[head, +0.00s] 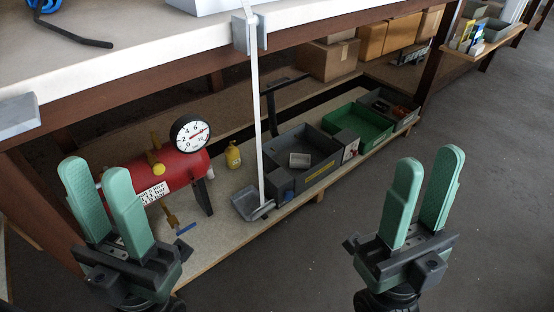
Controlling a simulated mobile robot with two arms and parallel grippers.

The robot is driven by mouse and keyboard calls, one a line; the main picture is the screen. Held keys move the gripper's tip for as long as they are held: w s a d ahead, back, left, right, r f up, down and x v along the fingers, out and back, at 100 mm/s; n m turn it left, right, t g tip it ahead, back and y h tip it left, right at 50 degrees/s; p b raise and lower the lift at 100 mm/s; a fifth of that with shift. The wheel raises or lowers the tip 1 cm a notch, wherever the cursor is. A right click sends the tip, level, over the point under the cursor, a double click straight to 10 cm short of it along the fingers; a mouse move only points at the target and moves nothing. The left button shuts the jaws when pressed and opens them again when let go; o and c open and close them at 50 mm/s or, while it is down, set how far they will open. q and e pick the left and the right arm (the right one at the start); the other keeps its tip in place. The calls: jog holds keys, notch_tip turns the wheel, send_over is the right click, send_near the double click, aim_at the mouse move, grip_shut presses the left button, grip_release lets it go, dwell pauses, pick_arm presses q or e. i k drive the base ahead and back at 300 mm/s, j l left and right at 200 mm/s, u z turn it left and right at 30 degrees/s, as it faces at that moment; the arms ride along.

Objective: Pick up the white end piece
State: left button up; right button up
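A small whitish block (300,160) lies in a dark grey bin (322,179) on the lower shelf; I cannot tell for sure whether it is the white end piece. A long thin white profile (257,110) stands upright between a grey bracket at the table edge and a grey scoop-like holder (252,204) on the shelf. My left gripper (95,170) is open and empty at the lower left, in front of the red tank. My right gripper (430,158) is open and empty at the lower right, over the floor. Both are apart from the block and the profile.
A white tabletop (140,60) overhangs the lower shelf (215,235). On the shelf are a red tank (185,165) with a gauge, a yellow bottle (233,155), a green bin (366,130) and cardboard boxes (328,60). The floor at right is clear.

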aim_at(302, 161)
jog(key=i+l+u, duration=0.15)
jog(key=u, duration=0.15)
jog(key=l+u, duration=0.3)
jog(key=i+l+u, duration=0.1)
jog(key=l+u, duration=0.2)
jog(key=l, duration=0.15)
jog(key=i+l+u, duration=0.1)
jog(key=l, duration=0.6)
jog(key=i+l+u, duration=0.1)
jog(key=l, duration=0.6)
jog(key=i+l+u, duration=0.1)
jog(key=l, duration=0.65)
jog(key=i+l+u, duration=0.1)
jog(key=l, duration=0.6)
jog(key=i+l, duration=0.3)
jog(key=l, duration=0.2)
